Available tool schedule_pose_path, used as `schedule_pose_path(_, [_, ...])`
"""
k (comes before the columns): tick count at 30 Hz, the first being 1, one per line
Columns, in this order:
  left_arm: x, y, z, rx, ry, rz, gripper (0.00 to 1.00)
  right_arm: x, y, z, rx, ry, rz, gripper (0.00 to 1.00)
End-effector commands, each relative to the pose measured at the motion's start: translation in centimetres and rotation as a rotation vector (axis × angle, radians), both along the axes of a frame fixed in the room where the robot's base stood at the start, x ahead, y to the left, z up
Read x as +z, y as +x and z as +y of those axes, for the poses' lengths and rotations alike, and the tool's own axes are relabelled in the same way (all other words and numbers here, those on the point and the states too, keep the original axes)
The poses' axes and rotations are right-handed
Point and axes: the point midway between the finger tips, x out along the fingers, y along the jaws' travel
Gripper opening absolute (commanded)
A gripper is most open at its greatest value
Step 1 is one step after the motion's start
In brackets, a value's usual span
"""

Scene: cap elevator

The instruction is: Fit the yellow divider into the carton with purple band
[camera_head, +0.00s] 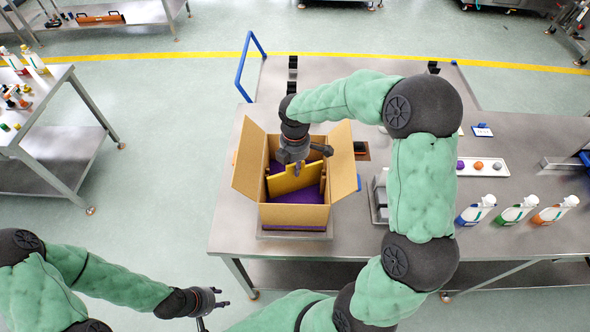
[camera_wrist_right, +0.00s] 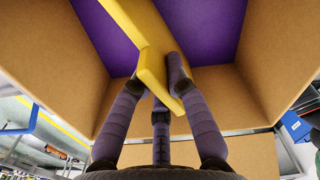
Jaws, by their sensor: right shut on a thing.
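The open carton with purple band (camera_head: 300,217) stands on the steel table, its flaps spread outward. Its inside shows purple in the head view, and purple floor shows in the right wrist view. The yellow divider (camera_head: 293,180) is inside the carton's opening, tilted in the head view. It also shows in the right wrist view (camera_wrist_right: 140,25). My right gripper (camera_head: 298,168) reaches down over the carton and is shut on the divider's upper part. Whether the divider touches the carton's floor is hard to tell. My left gripper (camera_head: 222,297) is off the table at the lower left, empty, its fingers apart.
A white tray with small balls (camera_head: 483,167) and several bottles (camera_head: 515,210) stand on the table to the right. A grey container (camera_head: 379,197) is close to the carton's right side.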

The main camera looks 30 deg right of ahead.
Motion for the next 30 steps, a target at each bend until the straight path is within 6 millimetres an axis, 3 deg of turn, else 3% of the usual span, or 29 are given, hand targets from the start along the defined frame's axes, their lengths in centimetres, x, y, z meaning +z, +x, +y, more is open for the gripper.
schedule_pose_path(30, [1.9,0.0,0.0,0.000,0.000,0.000,0.40,19.1,0.1,0.0,-0.001,0.001,-0.005,0.00])
